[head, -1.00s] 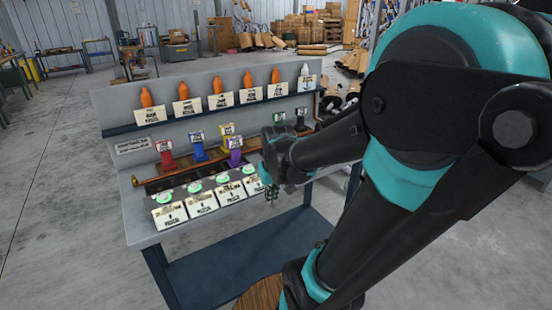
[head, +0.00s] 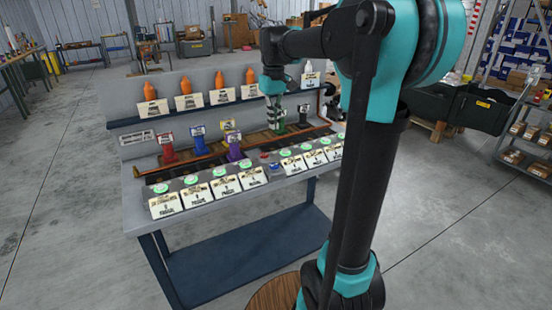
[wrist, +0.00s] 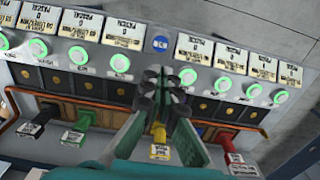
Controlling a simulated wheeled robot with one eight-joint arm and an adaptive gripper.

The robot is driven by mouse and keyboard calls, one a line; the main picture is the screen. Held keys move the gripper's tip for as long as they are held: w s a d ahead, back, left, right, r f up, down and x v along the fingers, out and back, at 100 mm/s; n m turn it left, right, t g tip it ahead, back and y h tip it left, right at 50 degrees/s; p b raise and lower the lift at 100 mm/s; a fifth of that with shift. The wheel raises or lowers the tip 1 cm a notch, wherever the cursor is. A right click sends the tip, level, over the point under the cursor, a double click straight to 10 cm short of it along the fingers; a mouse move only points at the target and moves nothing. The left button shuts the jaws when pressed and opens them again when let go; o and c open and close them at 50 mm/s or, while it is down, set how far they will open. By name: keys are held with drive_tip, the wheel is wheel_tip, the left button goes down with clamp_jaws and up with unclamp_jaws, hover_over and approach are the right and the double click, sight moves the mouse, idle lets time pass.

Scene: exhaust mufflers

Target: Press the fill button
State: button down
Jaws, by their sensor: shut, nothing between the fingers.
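A row of round green-lit buttons runs along the bench front, each beside a printed card; one is the green button (head: 246,164) left of the middle. In the wrist view a green button (wrist: 188,76) lies just right of my fingertips and another (wrist: 120,63) to their left. A blue round marker (wrist: 161,43) sits between the two groups of cards. I cannot read which one is the fill button. My gripper (head: 275,119) is shut and empty above the bench, over the coloured stands. Its fingers also show in the wrist view (wrist: 163,88), apparently touching nothing.
Red (head: 168,147), blue (head: 199,141), purple (head: 234,146), green and black stands line a brown tray behind the buttons. Orange bottles (head: 184,86) and a white bottle stand on the back shelf. Open floor surrounds the bench.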

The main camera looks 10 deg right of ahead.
sight(274, 165)
wheel_tip(274, 165, down, 14)
drive_tip(key=shift+f, duration=0.1)
idle(0.5)
drive_tip(key=shift+f, duration=0.25)
drive_tip(key=shift+s+f, duration=0.15)
drive_tip(key=shift+f, duration=0.4)
drive_tip(key=shift+r, duration=0.3)
wheel_tip(274, 165, up, 14)
drive_tip(key=shift+f, duration=0.15)
idle(1.8)
